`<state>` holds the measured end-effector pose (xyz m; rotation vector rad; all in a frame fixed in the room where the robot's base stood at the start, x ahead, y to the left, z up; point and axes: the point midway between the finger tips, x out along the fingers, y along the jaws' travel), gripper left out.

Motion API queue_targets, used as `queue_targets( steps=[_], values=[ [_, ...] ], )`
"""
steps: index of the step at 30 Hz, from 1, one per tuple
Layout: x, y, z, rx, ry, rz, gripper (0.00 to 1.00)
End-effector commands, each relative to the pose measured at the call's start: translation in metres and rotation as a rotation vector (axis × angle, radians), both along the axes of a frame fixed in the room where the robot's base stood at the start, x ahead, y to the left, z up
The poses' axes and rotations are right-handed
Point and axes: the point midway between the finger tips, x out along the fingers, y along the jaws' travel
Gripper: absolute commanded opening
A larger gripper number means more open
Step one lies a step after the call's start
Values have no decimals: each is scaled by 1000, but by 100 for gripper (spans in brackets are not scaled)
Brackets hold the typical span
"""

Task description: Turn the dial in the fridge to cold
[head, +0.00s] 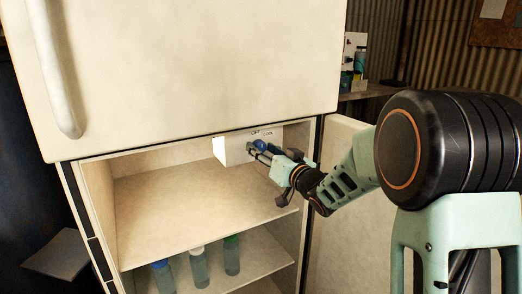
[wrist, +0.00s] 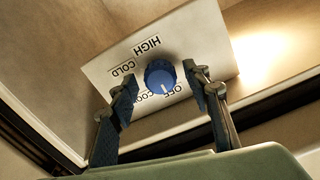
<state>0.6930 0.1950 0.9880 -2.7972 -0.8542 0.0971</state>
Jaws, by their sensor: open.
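The blue dial (wrist: 160,76) sits on a white control box (wrist: 205,35) marked HIGH, COLD, COOL and OFF. Its light mark points down in the wrist view, near the gap between COOL and OFF. My gripper (wrist: 158,84) is open, with one finger on each side of the dial; I cannot tell whether either touches it. In the head view, the dial (head: 259,145) is partly hidden by my gripper (head: 256,151). The control box (head: 234,150) hangs at the top right inside the open lower compartment of the fridge (head: 180,70).
A shelf (head: 190,205) lies below my gripper, and several bottles (head: 200,266) stand under it. The open lower door (head: 345,215) is right of the compartment. The closed upper door (head: 200,60) is above. The shelf is clear.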

Motion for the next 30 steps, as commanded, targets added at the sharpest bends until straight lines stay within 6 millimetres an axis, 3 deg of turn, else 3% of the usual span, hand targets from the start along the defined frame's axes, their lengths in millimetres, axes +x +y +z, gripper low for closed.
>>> queue_targets(
  steps=[14,25,30],
  values=[
    [11,8,0,0,0,0,44],
    [11,8,0,1,-1,0,3],
    [11,7,1,5,3,0,2]
  ],
)
